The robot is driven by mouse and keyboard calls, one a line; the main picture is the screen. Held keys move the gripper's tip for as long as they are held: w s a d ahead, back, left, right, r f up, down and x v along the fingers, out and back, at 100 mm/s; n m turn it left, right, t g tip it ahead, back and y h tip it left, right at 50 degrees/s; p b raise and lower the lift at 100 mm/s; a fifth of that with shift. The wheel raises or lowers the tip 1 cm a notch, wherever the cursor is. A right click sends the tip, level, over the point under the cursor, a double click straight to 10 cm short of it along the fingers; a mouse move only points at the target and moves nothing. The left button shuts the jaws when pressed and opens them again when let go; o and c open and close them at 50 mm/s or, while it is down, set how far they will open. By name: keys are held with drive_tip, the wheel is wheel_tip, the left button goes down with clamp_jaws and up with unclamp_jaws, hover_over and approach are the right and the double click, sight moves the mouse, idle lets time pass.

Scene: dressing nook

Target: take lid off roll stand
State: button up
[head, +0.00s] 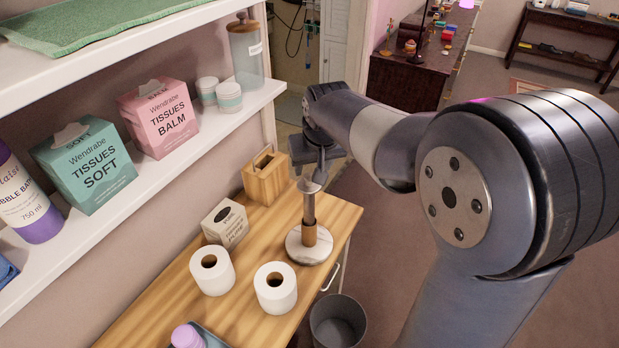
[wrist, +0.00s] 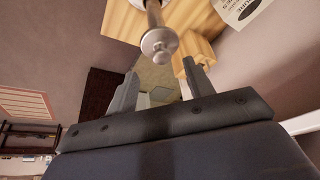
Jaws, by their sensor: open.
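The roll stand (head: 309,208) stands upright on the wooden top, with a round pale base and a metal post. A brown tube sits low around the post. Its lid (wrist: 160,46), a round metal disc with a small knob, is at the top of the post in the wrist view. My gripper (wrist: 159,68) is open and empty, with the lid just beyond its fingertips and near the middle of the gap. In the head view my gripper (head: 318,168) is above the stand's top and partly hides it. I cannot tell whether a finger touches the lid.
Two white paper rolls (head: 212,272) (head: 275,289), a tissue box (head: 225,225) and a wooden holder (head: 266,179) stand near the stand. A grey bin (head: 338,322) is below the front edge. A shelf (head: 150,180) with boxes and jars runs along the left.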

sight(309, 175)
drive_tip(key=p+x, duration=0.1)
drive_tip(key=x, duration=0.4)
drive_tip(key=shift+w+a, duration=0.1)
drive_tip(key=shift+r, duration=0.1)
drive_tip(key=c, duration=1.1)
